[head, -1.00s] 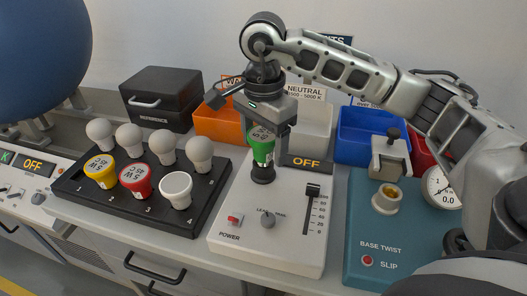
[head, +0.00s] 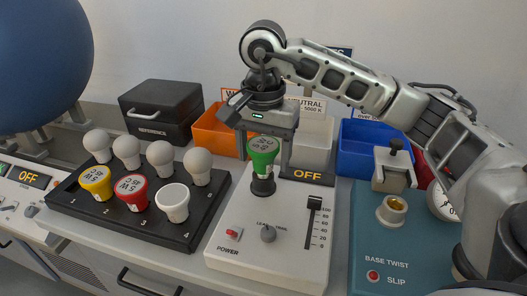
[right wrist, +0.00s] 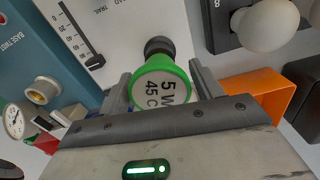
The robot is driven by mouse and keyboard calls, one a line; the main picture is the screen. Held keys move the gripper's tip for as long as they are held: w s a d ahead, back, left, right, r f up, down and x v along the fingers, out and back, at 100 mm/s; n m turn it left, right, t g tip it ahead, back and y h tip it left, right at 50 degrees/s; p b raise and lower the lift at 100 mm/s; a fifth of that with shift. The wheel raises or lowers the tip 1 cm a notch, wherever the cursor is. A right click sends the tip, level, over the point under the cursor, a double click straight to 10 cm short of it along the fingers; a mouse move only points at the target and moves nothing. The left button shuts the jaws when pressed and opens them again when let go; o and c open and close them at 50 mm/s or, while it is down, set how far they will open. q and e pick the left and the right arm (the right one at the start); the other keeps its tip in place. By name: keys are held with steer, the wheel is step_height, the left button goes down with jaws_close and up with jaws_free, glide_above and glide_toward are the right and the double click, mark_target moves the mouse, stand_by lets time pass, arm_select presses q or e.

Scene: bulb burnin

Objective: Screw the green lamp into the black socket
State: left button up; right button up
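The green lamp (head: 263,150) stands upright in the black socket (head: 263,186) on the white tester. Its pale printed face points up. In the right wrist view the green lamp (right wrist: 160,84) sits between the fingers, with the dark socket (right wrist: 158,46) beyond it. My right gripper (head: 265,152) is above the tester, pointing down, one finger on each side of the lamp. The fingers look spread, with a small gap to the lamp in the head view. How far the lamp's base is seated is hidden. My left gripper is not in view.
A black rack (head: 60,203) at left holds several bulbs. A teal base-twist station (head: 420,243) stands at right. Orange (head: 208,134), white and blue (head: 352,140) bins stand behind.

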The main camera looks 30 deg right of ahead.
steer(key=c, duration=0.6)
steer(key=m, duration=0.9)
steer(key=shift+m+p, duration=0.4)
steer(key=m+p, duration=0.1)
steer(key=m, duration=0.9)
steer(key=shift+s+m, duration=0.1)
steer(key=shift+m, duration=0.2)
steer(key=m, duration=0.2)
steer(key=shift+f+m+p, duration=0.1)
steer(key=shift+m+p, duration=0.2)
steer(key=shift+p, duration=0.1)
steer(key=o, duration=0.8)
steer(key=shift+o, duration=0.2)
